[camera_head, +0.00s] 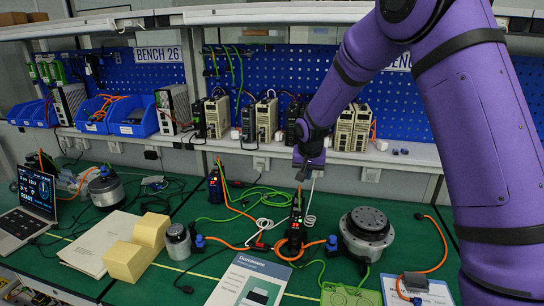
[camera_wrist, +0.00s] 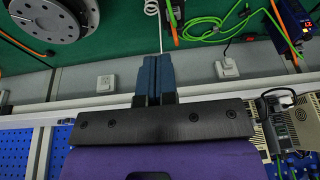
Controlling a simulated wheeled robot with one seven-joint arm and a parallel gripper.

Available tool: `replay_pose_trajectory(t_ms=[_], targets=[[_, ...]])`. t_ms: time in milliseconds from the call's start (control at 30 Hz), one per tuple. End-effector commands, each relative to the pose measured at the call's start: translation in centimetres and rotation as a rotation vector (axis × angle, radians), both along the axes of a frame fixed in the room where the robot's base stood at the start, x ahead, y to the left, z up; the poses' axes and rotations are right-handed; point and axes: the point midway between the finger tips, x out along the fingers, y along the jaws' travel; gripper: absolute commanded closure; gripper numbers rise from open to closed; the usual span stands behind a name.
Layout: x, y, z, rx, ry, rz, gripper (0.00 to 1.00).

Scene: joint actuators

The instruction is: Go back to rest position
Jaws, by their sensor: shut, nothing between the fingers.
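My purple arm reaches in from the upper right in the head view. My gripper (camera_head: 308,172) hangs in front of the shelf edge, above the back of the green bench. In the wrist view my gripper (camera_wrist: 156,62) shows its two blue-grey fingers pressed together, with nothing visible between them. Beyond the fingertips are the grey wall strip and the green bench top. In the head view, a dark upright device (camera_head: 296,222) with orange cables stands on the bench below the gripper, apart from it.
A round metal actuator (camera_head: 367,231) stands right of the device. Yellow foam blocks (camera_head: 126,260), a small metal cylinder (camera_head: 178,241), a booklet (camera_head: 245,283) and a laptop (camera_head: 36,195) occupy the bench. The shelf (camera_head: 400,155) carries several drive units. Loose cables cross the bench.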

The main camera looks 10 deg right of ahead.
Motion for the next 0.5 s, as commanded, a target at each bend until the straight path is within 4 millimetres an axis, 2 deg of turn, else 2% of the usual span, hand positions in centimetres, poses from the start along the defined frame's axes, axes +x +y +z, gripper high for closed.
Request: replay_pose_trajectory(t_ms=[33, 200, 500], targets=[[-0.6, -0.3, 1.6, 0.001, -0.011, 0.002, 1.00], [-4.3, -1.6, 7.2, -0.001, -0.029, 0.031, 1.00], [-12.5, -3.7, 15.3, -0.007, -0.059, 0.091, 1.00]])
